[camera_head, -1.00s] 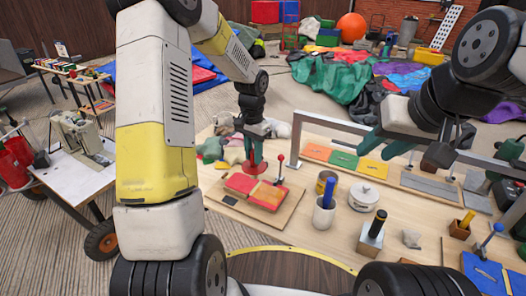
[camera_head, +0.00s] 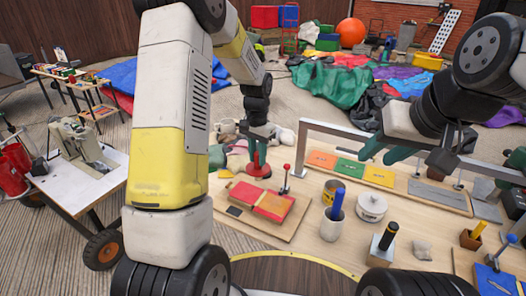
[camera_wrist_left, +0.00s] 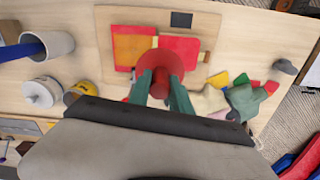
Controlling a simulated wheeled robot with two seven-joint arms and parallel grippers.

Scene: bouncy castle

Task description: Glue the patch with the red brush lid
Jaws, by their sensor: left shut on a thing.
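My left gripper (camera_head: 258,152) is shut on the red brush lid (camera_head: 258,170), a round red disc with a stem. In the left wrist view the lid (camera_wrist_left: 160,68) sits between the green fingers, overlapping the near edge of the patch work. The patch (camera_head: 262,201), red with yellow parts, lies flat on a wooden board (camera_head: 290,229); it also shows in the left wrist view (camera_wrist_left: 131,47). Whether the lid touches anything below is unclear. My right gripper (camera_head: 384,150) is open and empty above the bench, near the grey frame.
Right of the board stand a cup with a blue handle (camera_head: 336,205), a yellow tin (camera_head: 331,188), a white lidded pot (camera_head: 371,207) and a black-handled block (camera_head: 388,236). Coloured scraps (camera_wrist_left: 240,95) lie beside the board. A grey metal frame (camera_head: 340,128) crosses the bench.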

